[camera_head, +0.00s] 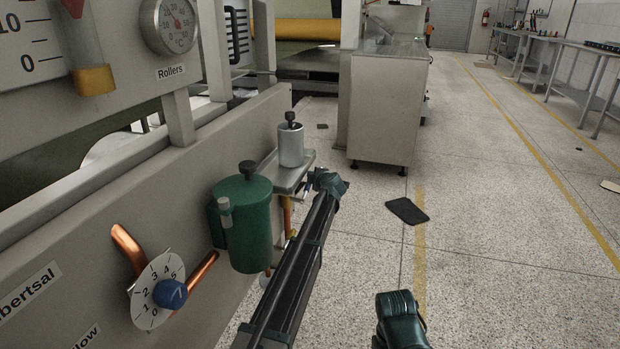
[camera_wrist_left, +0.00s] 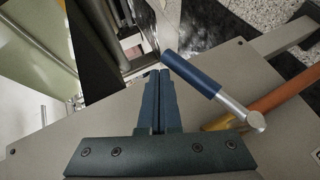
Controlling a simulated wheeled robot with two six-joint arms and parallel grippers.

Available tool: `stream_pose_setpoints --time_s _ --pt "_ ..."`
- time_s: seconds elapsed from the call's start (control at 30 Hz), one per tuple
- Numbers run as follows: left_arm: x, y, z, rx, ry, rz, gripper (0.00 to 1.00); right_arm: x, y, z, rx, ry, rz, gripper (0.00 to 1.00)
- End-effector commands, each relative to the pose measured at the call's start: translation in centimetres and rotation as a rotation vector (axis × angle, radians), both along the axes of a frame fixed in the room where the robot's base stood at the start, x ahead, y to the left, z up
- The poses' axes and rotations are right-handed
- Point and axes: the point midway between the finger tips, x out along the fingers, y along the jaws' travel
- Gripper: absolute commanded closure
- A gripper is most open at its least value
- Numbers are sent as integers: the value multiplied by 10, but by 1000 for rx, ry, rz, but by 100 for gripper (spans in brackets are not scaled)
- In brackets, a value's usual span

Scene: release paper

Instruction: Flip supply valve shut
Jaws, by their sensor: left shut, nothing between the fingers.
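The supply valve's lever shows in the left wrist view, with a blue handle (camera_wrist_left: 192,73) on a silver stem (camera_wrist_left: 236,107). The stem meets a copper-orange pipe (camera_wrist_left: 285,98), and the lever lies across the pipe's line at a slant. My left gripper (camera_wrist_left: 160,76) has its two fingers together, with nothing between them. The fingers are just left of the handle in that view; a small gap shows, but depth is hard to judge. In the head view my left gripper (camera_head: 328,182) is beside the machine, right of the green canister, and mostly hides the valve.
A green canister (camera_head: 243,225), a silver pot (camera_head: 291,145) on a small shelf, and a numbered dial with a blue knob (camera_head: 171,293) are on the machine's side panel. A grey cabinet (camera_head: 388,110) stands beyond. The floor to the right is mostly clear, with a dark mat (camera_head: 407,211).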

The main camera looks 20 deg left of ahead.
Motion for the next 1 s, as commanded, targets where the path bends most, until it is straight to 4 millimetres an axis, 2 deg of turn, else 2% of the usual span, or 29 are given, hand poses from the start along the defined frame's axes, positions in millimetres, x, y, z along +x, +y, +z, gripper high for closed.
stream_pose_setpoints --time_s 0.1,0.4,1.0 --pt "4 -1 -11 0 0 -1 100 0 0 -11 0 0 -2 50" --pt "8 -1 -25 0 0 -1 100 0 0 -25 0 -1 -3 50" --pt "9 -1 -30 -1 -1 -1 100 0 0 -30 0 -1 -2 50"
